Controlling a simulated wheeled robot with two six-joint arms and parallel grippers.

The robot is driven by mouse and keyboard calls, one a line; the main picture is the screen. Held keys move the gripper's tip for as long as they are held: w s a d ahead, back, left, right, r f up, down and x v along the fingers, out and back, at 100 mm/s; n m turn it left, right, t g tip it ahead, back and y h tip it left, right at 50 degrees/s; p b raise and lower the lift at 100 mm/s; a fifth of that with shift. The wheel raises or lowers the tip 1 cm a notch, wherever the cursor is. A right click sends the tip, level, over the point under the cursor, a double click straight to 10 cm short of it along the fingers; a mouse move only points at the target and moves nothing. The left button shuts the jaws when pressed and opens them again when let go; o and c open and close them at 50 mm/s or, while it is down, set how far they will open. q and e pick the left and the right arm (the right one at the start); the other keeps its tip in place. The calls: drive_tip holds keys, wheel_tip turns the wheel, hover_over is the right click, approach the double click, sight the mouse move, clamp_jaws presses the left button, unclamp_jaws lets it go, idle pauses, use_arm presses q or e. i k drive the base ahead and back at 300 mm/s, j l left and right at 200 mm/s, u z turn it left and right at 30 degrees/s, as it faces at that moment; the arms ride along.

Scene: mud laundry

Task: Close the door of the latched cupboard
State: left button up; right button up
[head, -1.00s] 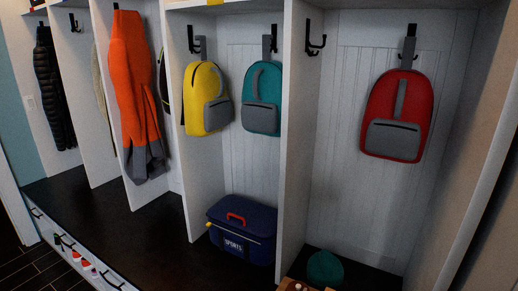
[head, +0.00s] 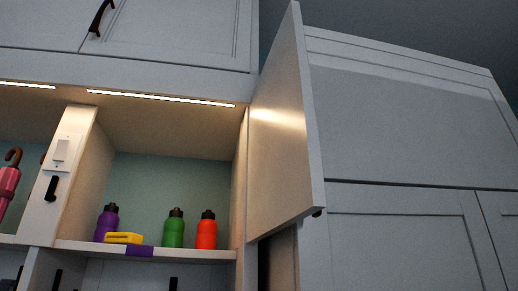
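A white cupboard door (head: 282,125) stands open in the upper right-centre of the head view, swung out towards me from a hinge side near the shelf's right end. A small dark piece (head: 317,213) shows at its lower outer corner. The dark gap of the cupboard opening (head: 278,262) shows below the door; the rest of the interior is hidden behind the door panel. I cannot tell from here where the latch is. Neither of my grippers is in view.
An open shelf (head: 190,254) left of the door holds a purple bottle (head: 106,224), a green bottle (head: 174,230), a red bottle (head: 206,231) and a yellow item (head: 123,238). A pink umbrella (head: 8,183) is at far left. Closed white cabinets (head: 400,240) fill the right.

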sight(286, 183)
drive_tip(key=i+l+u, duration=0.25)
drive_tip(key=l, duration=0.15)
drive_tip(key=l+u, duration=0.25)
drive_tip(key=i+l+u, duration=0.1)
drive_tip(key=l+u, duration=0.15)
drive_tip(key=l, duration=0.3)
